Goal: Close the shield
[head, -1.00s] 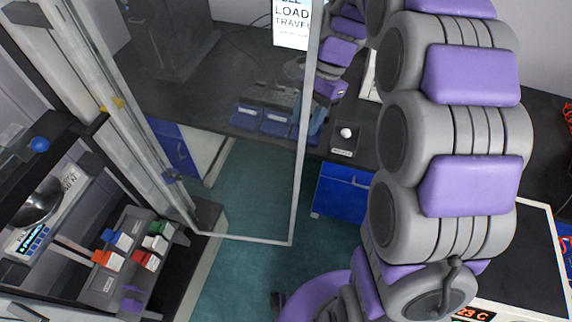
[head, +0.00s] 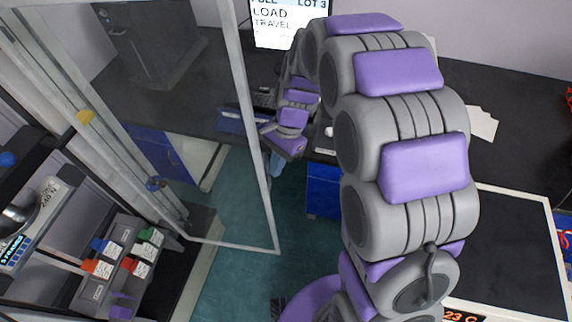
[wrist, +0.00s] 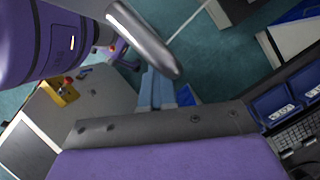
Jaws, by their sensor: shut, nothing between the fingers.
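The shield is a clear panel in a grey metal frame (head: 262,172), swung open from the machine at the left. Its free upright edge is in the middle of the head view and its bottom rail runs back to the left post. In the wrist view the blue fingers (wrist: 163,90) are together and empty. I cannot tell whether they touch the frame. The shield is not clearly visible in the wrist view.
A dark bench with a monitor (head: 284,22) and blue drawers (head: 323,190) stands behind. A dark-topped surface (head: 510,255) is at right. Teal floor (head: 235,285) lies clear below the shield.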

